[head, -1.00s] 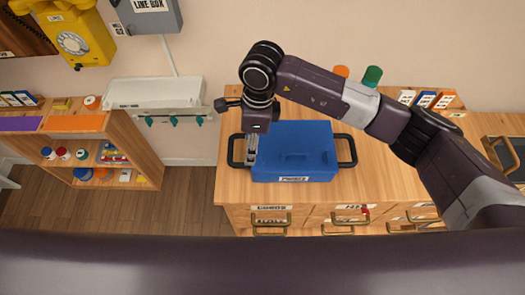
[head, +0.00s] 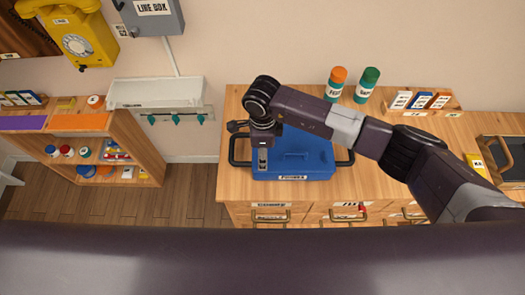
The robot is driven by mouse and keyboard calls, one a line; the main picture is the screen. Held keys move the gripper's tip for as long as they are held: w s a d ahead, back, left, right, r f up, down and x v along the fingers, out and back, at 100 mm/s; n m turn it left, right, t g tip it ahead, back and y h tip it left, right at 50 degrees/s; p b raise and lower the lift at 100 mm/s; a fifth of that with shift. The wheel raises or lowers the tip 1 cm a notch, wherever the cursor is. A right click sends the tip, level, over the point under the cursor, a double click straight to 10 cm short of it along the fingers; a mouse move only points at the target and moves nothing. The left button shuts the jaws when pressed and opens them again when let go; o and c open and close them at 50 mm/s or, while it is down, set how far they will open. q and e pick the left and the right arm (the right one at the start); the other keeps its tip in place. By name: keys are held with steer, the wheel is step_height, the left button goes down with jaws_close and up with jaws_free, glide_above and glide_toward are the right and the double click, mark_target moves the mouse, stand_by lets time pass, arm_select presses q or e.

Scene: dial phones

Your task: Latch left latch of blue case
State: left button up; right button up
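The blue case (head: 312,166) stands on the wooden cabinet top with its lid down, a dark handle loop at each side and a label on its front edge. My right arm comes in from the right and reaches across the back of the case. My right gripper (head: 262,166) points down over the left front part of the case, close to its front edge. Its fingers look close together, but the gap between them is too small to make out. The left latch is not visible; the gripper covers that area. My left gripper is not in view.
Orange-capped (head: 336,85) and green-capped (head: 366,86) bottles stand at the back of the cabinet top (head: 235,190), beside a rack of cards (head: 420,102). A dark tray (head: 508,160) lies at right. Drawers with handles are below the front edge.

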steer(key=c, duration=1.2)
steer(key=shift+o, duration=0.2)
steer(key=m+b, duration=0.4)
steer(key=shift+f, duration=0.2)
steer(key=m+b, duration=0.3)
steer(key=m, duration=0.1)
steer(key=shift+m, duration=0.3)
steer(key=m+b, duration=0.3)
steer(key=m, duration=0.1)
steer(key=shift+m+b, duration=0.3)
steer(key=shift+b, duration=0.05)
steer(key=m+b, duration=0.1)
steer(key=m, duration=0.1)
steer(key=m+b, duration=0.1)
steer(key=m, duration=0.1)
steer(key=shift+r+m+b, duration=0.2)
steer(key=shift+m+b, duration=0.1)
steer(key=shift+b, duration=0.05)
